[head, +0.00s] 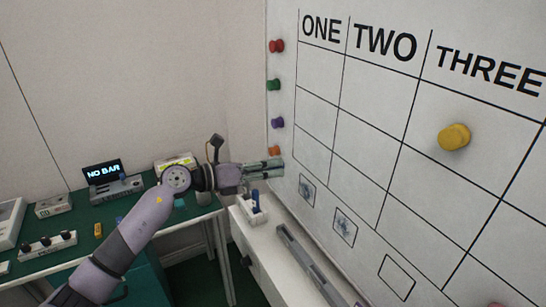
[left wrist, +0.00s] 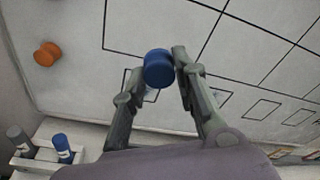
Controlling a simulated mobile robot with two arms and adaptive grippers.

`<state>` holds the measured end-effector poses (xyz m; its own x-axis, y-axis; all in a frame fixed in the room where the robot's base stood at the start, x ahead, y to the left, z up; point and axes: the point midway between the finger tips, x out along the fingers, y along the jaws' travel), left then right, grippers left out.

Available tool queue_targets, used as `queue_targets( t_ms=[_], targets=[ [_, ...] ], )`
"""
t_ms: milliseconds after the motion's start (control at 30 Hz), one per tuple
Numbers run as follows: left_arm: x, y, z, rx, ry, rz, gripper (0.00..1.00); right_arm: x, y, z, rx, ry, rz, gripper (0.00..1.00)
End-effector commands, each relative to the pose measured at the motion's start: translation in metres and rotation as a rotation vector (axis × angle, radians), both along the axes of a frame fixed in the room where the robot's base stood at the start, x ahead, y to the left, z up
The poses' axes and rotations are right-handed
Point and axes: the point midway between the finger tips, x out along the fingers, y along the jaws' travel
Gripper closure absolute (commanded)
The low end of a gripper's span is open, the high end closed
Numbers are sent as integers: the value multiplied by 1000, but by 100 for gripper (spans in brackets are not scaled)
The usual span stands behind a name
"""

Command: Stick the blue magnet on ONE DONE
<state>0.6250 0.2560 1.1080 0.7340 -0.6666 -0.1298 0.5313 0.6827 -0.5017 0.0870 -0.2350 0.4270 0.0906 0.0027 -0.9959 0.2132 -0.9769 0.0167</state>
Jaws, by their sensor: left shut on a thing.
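My left gripper (head: 276,168) reaches from the left to the lower left part of the whiteboard (head: 375,90). In the left wrist view, the fingers (left wrist: 158,72) are shut on a round blue magnet (left wrist: 158,68), held at their tips. In the head view the magnet is hidden by the fingers. I cannot tell whether it touches the board. The board has a black grid with column headings ONE (head: 321,31), TWO (head: 385,43) and THREE (head: 490,70). The gripper is left of and below the ONE column. My right gripper is not in view.
Red (head: 277,46), green (head: 274,85), purple (head: 278,122) and orange (head: 275,151) magnets line the board's left edge. A yellow magnet (head: 454,137) sits under THREE. Below the gripper is a white ledge with a marker holder (head: 250,212). A green-topped table (head: 75,250) stands left.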

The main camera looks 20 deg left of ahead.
Motion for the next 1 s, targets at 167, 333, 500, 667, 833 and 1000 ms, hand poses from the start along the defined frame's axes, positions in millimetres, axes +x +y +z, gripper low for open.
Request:
queue_targets(
  t_ms=[167,333,500,667,833,1000],
  targets=[
    [7,-5,2,-3,-1,0,99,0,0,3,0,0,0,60],
    [16,-13,3,-3,-1,0,99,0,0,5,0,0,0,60],
    [26,-20,2,-1,-1,-1,99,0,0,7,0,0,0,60],
    [35,-27,2,-2,-1,0,99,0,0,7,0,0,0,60],
    [44,-34,2,-1,-1,0,99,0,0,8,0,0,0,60],
    [53,-42,1,0,0,-1,99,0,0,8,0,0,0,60]
  ],
)
